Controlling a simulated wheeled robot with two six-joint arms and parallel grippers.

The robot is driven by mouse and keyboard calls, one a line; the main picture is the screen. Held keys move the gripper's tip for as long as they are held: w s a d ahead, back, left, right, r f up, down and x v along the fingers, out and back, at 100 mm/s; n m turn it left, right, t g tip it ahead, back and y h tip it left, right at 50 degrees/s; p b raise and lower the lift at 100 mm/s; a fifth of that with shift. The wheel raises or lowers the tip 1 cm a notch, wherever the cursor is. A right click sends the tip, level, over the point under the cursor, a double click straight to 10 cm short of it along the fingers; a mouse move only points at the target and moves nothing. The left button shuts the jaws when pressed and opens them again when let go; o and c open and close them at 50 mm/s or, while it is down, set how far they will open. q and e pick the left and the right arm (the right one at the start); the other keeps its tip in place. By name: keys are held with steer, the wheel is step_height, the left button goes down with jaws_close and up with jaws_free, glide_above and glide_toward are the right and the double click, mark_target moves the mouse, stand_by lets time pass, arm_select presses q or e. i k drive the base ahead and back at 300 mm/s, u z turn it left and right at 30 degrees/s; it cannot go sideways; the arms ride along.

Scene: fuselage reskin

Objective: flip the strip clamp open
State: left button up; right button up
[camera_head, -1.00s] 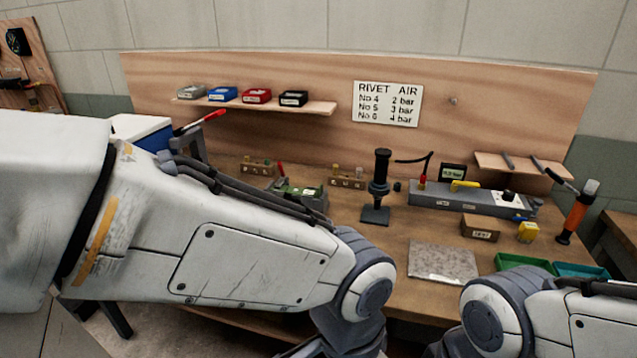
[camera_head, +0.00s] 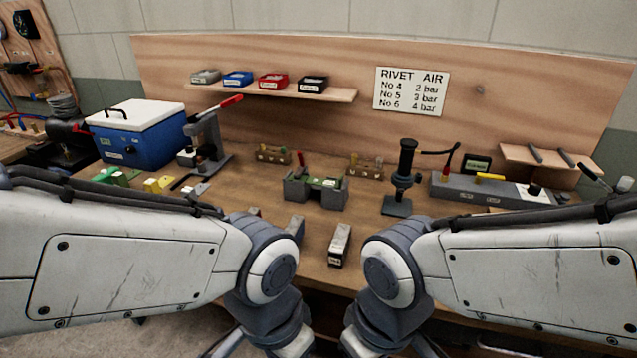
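A grey, block-shaped fixture (camera_head: 299,194) stands at the middle of the workbench, with a green piece (camera_head: 325,183) across its top. A small red handle (camera_head: 302,160) stands up at its back; this looks like the strip clamp, but it is too small to tell how the clamp is set. My two arms come in from the left and right and bend downward in front of the bench. Their wrists run off the bottom edge, so neither gripper shows. Both arms are apart from the fixture.
A lever press (camera_head: 207,140) with a red handle and a blue cooler (camera_head: 140,135) stand at left. A dark stand tool (camera_head: 405,175) and a long grey unit (camera_head: 480,190) stand at right. A small grey block (camera_head: 340,245) lies near the front edge between my arms.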

mark_target(297, 174)
steer(key=z, duration=1.05)
steer(key=k, duration=0.7)
steer(key=u, duration=1)
steer(key=i, duration=0.5)
steer(key=u, duration=0.05)
